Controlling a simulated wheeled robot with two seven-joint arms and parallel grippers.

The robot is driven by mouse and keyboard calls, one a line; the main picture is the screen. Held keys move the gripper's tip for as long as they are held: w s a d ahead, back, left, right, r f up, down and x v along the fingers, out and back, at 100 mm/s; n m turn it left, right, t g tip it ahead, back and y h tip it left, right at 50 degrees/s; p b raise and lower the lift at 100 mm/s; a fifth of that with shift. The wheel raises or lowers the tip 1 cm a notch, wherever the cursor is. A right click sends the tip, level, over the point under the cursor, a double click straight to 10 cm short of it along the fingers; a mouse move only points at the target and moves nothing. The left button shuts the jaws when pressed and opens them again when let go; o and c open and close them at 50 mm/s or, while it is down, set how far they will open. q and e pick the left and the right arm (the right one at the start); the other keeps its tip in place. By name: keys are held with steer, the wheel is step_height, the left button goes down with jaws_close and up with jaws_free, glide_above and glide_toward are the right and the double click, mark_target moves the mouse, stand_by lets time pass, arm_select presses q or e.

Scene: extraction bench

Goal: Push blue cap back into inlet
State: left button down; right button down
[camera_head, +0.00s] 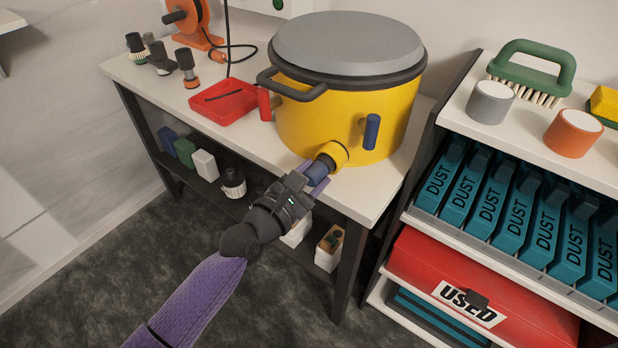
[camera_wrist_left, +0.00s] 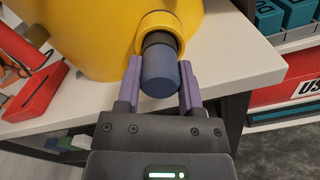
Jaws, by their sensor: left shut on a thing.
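The blue cap (camera_head: 318,173) is at the mouth of the yellow inlet (camera_head: 333,152), which sticks out from the yellow drum (camera_head: 300,120). In the left wrist view the blue cap (camera_wrist_left: 159,72) sits between the two purple fingers, in line with the inlet (camera_wrist_left: 160,28). A dark band shows between the cap and the inlet rim; how deep the cap sits cannot be told. My left gripper (camera_head: 317,181) is shut on the cap, and it also shows in the left wrist view (camera_wrist_left: 159,84). My right gripper is not in view.
A blue handle (camera_head: 371,131) sticks out from the drum beside the inlet. A red tray (camera_head: 224,102) and several dark nozzles (camera_head: 187,68) lie on the white bench (camera_head: 365,190). A shelf with teal dust boxes (camera_head: 486,190) stands at the right.

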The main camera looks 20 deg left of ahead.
arm_select(q)
steer(key=shift+w+d, duration=0.2)
steer(key=shift+w, duration=0.2)
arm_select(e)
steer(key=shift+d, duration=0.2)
arm_select(q)
steer(key=shift+c, duration=0.7)
jaws_free()
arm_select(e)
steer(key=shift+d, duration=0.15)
arm_select(q)
steer(key=p+v, duration=0.1)
steer(key=v, duration=0.9)
steer(key=shift+p, duration=0.3)
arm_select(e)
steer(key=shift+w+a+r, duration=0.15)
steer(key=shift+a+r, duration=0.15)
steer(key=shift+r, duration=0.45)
arm_select(q)
steer(key=shift+w, duration=0.1)
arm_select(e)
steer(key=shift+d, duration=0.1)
